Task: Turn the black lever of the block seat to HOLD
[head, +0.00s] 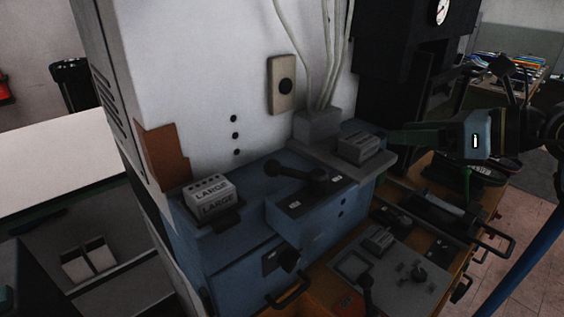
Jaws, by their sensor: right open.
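The black lever (291,172) sits on top of a blue box on the machine's front, its arm pointing left from a round pivot. Two small pale labels lie beside it, too small to read, so I cannot tell which one marks HOLD. My right gripper (396,148) comes in from the right, its dark fingers pointing left. It is open, beside the grey ribbed block on the right ledge and apart from the lever. My left gripper is not in view.
Pale cables (328,60) rise behind. Below are an orange bench with a grey control plate (390,272) and black handles (290,291).

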